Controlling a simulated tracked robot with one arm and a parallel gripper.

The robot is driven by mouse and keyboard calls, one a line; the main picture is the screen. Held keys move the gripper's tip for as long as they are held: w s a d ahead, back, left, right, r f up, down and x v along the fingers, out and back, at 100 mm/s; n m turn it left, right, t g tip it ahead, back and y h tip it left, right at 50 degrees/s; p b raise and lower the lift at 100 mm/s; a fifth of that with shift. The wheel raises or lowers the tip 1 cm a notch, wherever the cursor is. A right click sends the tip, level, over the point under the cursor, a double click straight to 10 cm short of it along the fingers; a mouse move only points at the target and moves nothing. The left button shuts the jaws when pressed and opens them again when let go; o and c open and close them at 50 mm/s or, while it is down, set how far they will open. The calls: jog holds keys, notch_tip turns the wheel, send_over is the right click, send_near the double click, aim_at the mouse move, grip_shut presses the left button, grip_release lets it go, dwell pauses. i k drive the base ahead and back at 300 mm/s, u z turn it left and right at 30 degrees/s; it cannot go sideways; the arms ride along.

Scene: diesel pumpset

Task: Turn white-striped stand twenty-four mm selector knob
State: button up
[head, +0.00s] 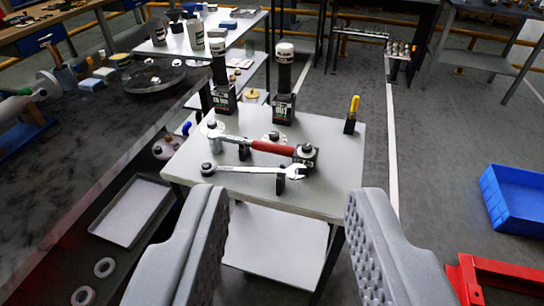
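My gripper (287,195) is open and empty. Its two grey fingers frame the near edge of a small light-topped table (335,170). A dark block with a round grey knob (306,151) stands on the tabletop, beyond and slightly right of the middle of the gap. I cannot make out a white stripe or a twenty-four mm mark, so I cannot tell which is the named selector knob.
A red-handled wrench (270,147) and a silver spanner (245,169) rest on small stands. Dark white-capped columns (283,75) stand behind. A yellow-handled tool (353,105) stands at the back right. A blue crate (515,200) and red frame (490,275) lie right.

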aim_at(274, 136)
jog(key=z, duration=0.1)
jog(key=k, duration=0.4)
jog(key=u, duration=0.7)
jog(key=i, duration=2.1)
jog(key=z, duration=0.6)
